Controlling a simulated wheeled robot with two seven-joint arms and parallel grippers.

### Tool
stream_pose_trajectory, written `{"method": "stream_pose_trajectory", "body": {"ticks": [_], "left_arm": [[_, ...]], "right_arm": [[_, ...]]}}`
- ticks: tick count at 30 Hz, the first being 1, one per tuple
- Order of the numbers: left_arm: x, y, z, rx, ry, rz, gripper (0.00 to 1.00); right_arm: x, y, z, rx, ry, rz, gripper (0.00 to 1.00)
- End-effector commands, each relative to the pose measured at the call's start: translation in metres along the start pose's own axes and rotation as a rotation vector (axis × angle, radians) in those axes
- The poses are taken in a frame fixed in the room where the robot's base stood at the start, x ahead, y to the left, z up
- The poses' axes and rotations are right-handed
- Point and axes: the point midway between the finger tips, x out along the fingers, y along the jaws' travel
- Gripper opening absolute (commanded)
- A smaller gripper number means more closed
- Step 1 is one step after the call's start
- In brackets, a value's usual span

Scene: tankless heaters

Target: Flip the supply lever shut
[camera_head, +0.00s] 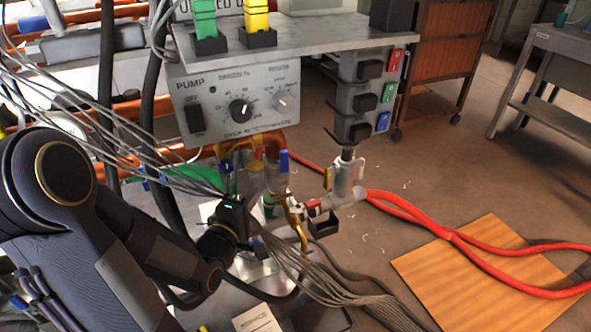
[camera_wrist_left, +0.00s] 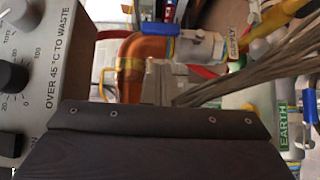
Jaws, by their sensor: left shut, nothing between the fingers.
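A yellow tag reading SUPPLY (camera_wrist_left: 237,42) shows in the left wrist view beside a grey valve fitting. A yellow handle (camera_wrist_left: 280,18) runs up and right from it; I take this as the supply lever. In the head view a yellow curved handle (camera_head: 298,226) shows among the pipe fittings, but I cannot tell for certain that it is the same one. My left gripper (camera_wrist_left: 165,84) is shut and empty, below the copper elbow in its wrist view. In the head view its hand (camera_head: 234,207) is left of the valves, partly behind cables. My right gripper is out of view.
A pump control box (camera_head: 235,103) hangs above the valves. Loose grey cables (camera_head: 315,270) cross the hand and fittings. A blue lever (camera_wrist_left: 160,28) sits over the copper elbow (camera_wrist_left: 130,68). Another blue lever (camera_wrist_left: 309,105) is near an EARTH label (camera_wrist_left: 284,125). Red hoses (camera_head: 425,222) lie right.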

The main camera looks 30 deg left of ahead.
Motion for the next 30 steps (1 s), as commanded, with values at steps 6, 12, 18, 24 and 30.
{"method": "stream_pose_trajectory", "body": {"ticks": [6,12,18,24,30], "left_arm": [[0.0,0.0,0.0,-0.02,0.0,0.017,0.0],[0.001,0.0,0.0,-0.018,0.0,0.016,0.0],[0.021,0.0,0.0,-0.016,-0.003,0.018,0.0],[0.058,0.0,0.0,-0.015,-0.002,0.017,0.0],[0.088,0.001,0.0,-0.016,-0.001,0.017,0.0]], "right_arm": [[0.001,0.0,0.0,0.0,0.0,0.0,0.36],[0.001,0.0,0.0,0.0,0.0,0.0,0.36],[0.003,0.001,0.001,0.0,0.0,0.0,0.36],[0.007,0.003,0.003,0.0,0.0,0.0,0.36],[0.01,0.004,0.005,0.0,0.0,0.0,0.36]]}}
